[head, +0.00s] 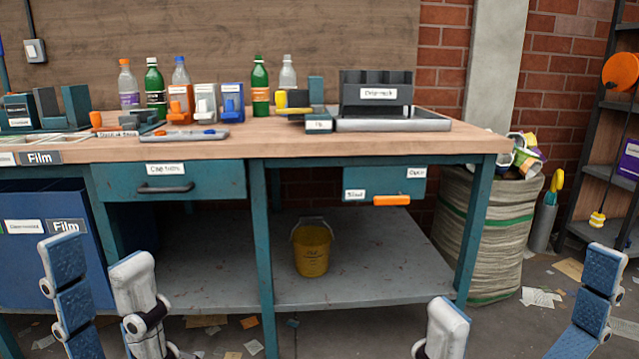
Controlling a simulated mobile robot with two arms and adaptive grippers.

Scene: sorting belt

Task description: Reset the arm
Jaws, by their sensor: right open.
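My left gripper (97,258) is in the lower left of the head view, in front of the bench's left end. Its two fingers, one with a blue pad, stand apart with nothing between them. My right gripper (527,285) is in the lower right, its fingers wide apart and empty. One finger is near the lower middle and the blue-padded one is at the right. Both grippers point up in the picture, below the bench top's height. Most of both arms is out of the frame.
A wooden-topped bench (300,146) spans the view, holding bottles, small bins and a dark rack (376,94). A yellow bucket (312,248) stands on its lower shelf. A blue bin (40,260) is at left, a full sack (480,235) at right. Paper scraps litter the floor.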

